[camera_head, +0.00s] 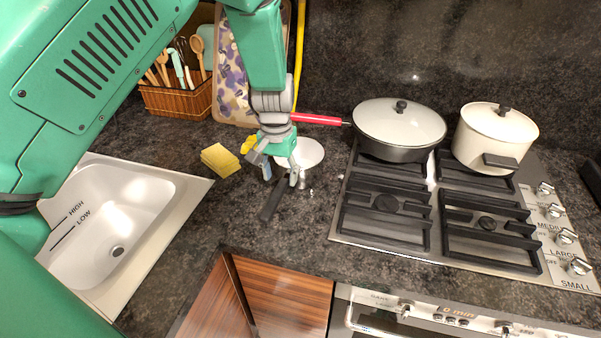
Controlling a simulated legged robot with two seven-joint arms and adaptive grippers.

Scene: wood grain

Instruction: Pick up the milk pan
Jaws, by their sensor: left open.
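The milk pan appears to be the small white round vessel (308,152) on the dark counter, left of the stove. A dark handle (271,203) points from it toward the front of the counter. My left gripper (282,174) points down over the near left side of this pan, close to where the handle joins. Its fingers are open and the gripper hides part of the pan. I cannot tell whether the fingers touch the handle. My right gripper is not in view.
A lidded grey pan (393,152) with a red handle (318,119) and a cream pot (490,150) stand on the stove (340,228). A yellow sponge (220,160) lies near the sink (175,181). A utensil basket (165,101) and patterned board (228,78) stand behind.

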